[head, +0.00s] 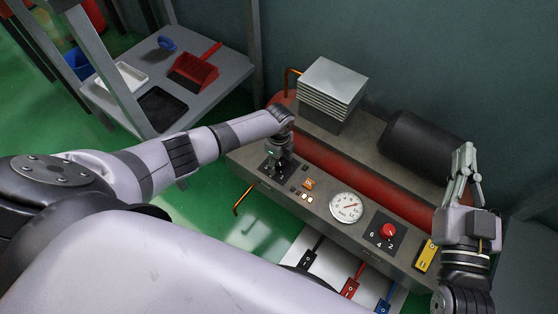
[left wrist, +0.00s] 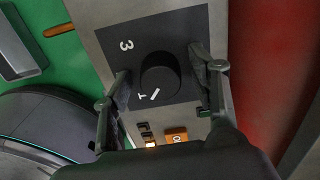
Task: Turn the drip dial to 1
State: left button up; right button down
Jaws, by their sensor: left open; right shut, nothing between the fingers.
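A round black dial (left wrist: 160,74) sits on a dark square plate in the left wrist view. White marks "3" and "1" show on the plate, and a short white line on the knob's lower edge lies close to the "1". No drip label is readable. My left gripper (head: 277,165) is over the left end of the control panel in the head view, mostly covering the dial there. Its open fingers (left wrist: 163,85) stand on either side of the knob, with a gap visible on both sides. My right gripper (head: 465,165) is shut and empty, raised at the panel's right end.
The panel (head: 325,222) also carries small lit buttons (head: 307,198), a round gauge (head: 346,206), a red knob (head: 388,231) marked 2, 4, 6, and a yellow switch plate (head: 426,255). A red tank (head: 350,172) and black cylinder (head: 427,147) lie behind.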

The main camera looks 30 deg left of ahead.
pick_arm(q)
notch_tip(320, 180, up, 12)
dwell(0.6)
jog(key=shift+d, duration=0.1)
dwell(0.4)
